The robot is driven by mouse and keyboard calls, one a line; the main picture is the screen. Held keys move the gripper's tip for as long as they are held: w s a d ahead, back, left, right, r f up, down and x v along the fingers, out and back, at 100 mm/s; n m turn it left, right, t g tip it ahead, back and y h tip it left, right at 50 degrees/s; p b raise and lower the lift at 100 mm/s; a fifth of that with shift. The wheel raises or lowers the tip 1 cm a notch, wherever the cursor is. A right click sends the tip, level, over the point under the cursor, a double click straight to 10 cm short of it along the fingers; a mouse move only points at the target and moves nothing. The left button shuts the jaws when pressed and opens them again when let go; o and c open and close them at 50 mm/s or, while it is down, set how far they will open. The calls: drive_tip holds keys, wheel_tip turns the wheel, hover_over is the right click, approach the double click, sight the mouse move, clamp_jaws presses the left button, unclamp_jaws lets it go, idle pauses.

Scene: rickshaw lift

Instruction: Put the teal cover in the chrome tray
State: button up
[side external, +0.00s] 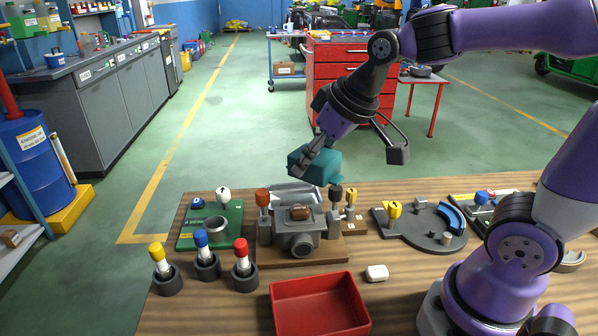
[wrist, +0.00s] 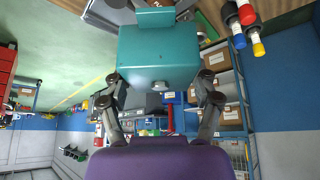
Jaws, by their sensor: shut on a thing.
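The teal cover (side external: 322,167) is a blocky piece held in the air above the back of the wooden table in the side view. My gripper (side external: 316,152) is shut on it. In the wrist view the teal cover (wrist: 160,52) fills the space between the two fingers of my gripper (wrist: 161,85), one on each side. A shiny metal tray (side external: 287,191), which looks like the chrome tray, lies behind the grey housing, below the cover. The housing and its posts partly hide this tray, so its inside is hard to see.
The grey housing (side external: 300,230) with knobbed posts stands in front of the tray. A green board (side external: 187,240) is to its left, a grey fixture plate (side external: 412,232) to its right. A red bin (side external: 320,308) and several capped tubes stand nearer the front.

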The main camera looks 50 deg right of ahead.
drive_tip(key=shift+d, duration=0.2)
drive_tip(key=w+d+f+n, duration=0.2)
drive_tip(key=w+d, duration=0.1)
drive_tip(key=w, duration=0.4)
drive_tip(key=n+y, duration=0.2)
hover_over(285, 200)
drive_tip(key=s, duration=0.2)
wheel_tip(285, 200, down, 4)
drive_tip(key=f, duration=0.7)
drive_tip(key=d+f, duration=0.1)
drive_tip(key=f, duration=0.2)
drive_tip(key=shift+w+f, duration=0.1)
drive_tip(key=shift+f, duration=0.05)
drive_tip(key=shift+f, duration=0.15)
drive_tip(key=o, duration=1.2)
